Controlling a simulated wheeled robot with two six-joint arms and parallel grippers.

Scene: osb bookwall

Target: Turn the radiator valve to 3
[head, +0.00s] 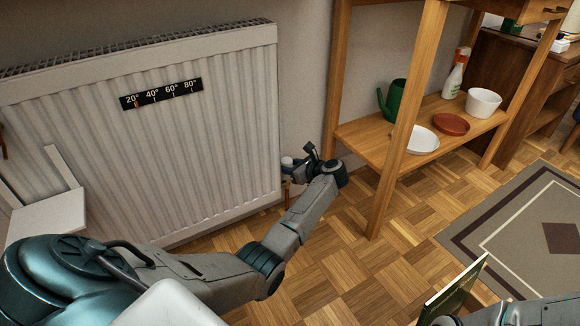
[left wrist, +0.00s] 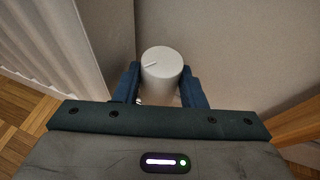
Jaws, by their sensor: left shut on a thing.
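The white radiator (head: 190,135) fills the left of the head view. Its valve knob (head: 287,162) is a small white shape at the radiator's right edge, mostly hidden by my left gripper (head: 303,168). In the left wrist view the round white knob (left wrist: 162,68) sits between the blue fingers of my left gripper (left wrist: 160,88), which is shut on it. A short dark line shows on the left part of the knob's face; no numbers are legible. My right arm shows at the bottom right of the head view; its jaws are not clear.
A black temperature strip (head: 162,94) on the radiator reads 20° to 80°, with a red mark near 20°. A wooden shelf (head: 372,140) holds a green watering can (head: 393,101), a spray bottle (head: 453,82) and dishes. A dark green panel (head: 455,291) stands near my right arm.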

